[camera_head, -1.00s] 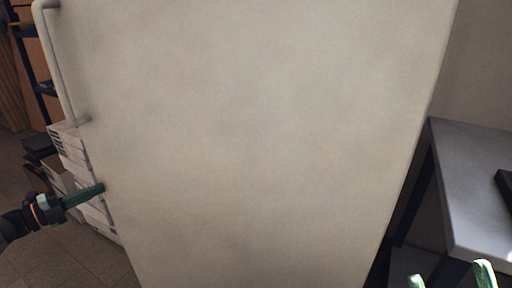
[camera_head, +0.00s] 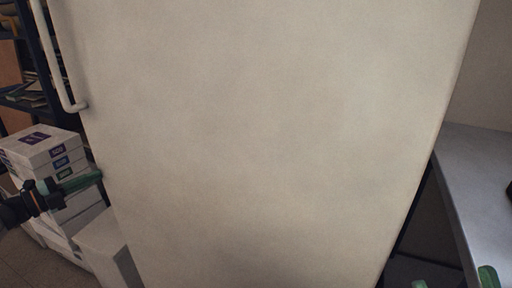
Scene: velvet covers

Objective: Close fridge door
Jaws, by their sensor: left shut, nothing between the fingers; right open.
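The fridge door (camera_head: 270,140) is a large cream panel that fills most of the head view. Its pale bar handle (camera_head: 56,60) runs down its upper left edge. My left gripper (camera_head: 98,176) is shut and empty, with its green fingers at the door's left edge below the handle. I cannot tell whether the fingertips touch the door. My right gripper (camera_head: 455,281) is open and empty at the bottom right, with only its green fingertips in view. The fridge's inside is hidden.
White boxes (camera_head: 40,148) are stacked at the left behind my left gripper. A pale block (camera_head: 105,250) stands by the door's lower left edge. A dark shelf (camera_head: 30,95) is at the far left. A grey table (camera_head: 475,175) stands close on the right.

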